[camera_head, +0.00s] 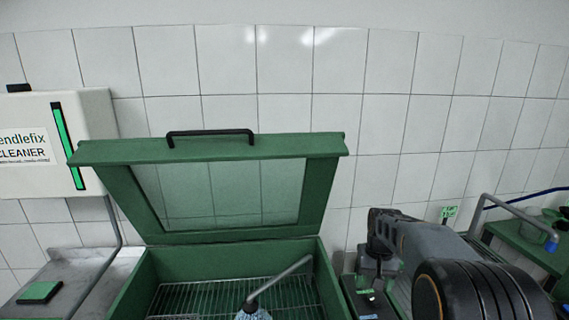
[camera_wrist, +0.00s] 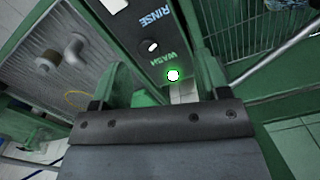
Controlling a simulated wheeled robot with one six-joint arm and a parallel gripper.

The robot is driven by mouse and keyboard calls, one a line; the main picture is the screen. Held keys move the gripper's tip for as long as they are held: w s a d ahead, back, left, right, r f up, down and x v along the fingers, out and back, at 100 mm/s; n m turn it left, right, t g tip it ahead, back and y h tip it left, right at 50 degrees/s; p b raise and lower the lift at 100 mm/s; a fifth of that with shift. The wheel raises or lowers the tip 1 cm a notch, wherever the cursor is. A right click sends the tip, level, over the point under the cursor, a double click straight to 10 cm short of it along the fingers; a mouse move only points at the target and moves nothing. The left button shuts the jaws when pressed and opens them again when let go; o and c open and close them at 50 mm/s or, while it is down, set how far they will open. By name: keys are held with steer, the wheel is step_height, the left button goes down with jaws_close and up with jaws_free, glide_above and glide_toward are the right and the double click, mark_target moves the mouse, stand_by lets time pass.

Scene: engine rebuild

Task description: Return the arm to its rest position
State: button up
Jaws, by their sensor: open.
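My arm (camera_head: 440,253) reaches in from the lower right in the head view, with its wrist bent downward just right of the green washer (camera_head: 206,262). In the wrist view my gripper (camera_wrist: 165,76) is open, with its two green fingers apart and nothing seen between them. Beyond the fingers is a dark control panel (camera_wrist: 143,38) with the labels RINSE and WASH. The WASH button (camera_wrist: 173,75) has a lit green ring. I cannot tell whether the fingers touch the panel. In the head view the fingertips are hard to make out.
The washer's windowed lid (camera_head: 232,238) stands open. A wire rack (camera_head: 190,298) and a bent grey pipe (camera_head: 285,277) show inside. A white cleaner box (camera_head: 95,130) hangs at the left. A green bench (camera_head: 510,238) stands at the right. The space above the arm is clear.

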steer(key=s+a+r+n+t, duration=0.1)
steer(key=s+a+r+t, duration=0.1)
steer(key=s, duration=0.7)
steer(key=s+a+r+n+t, duration=0.1)
steer(key=s+a+r+t, duration=0.2)
steer(key=s, duration=0.6)
steer(key=shift+s+a, duration=0.2)
steer(key=shift+a, duration=0.85)
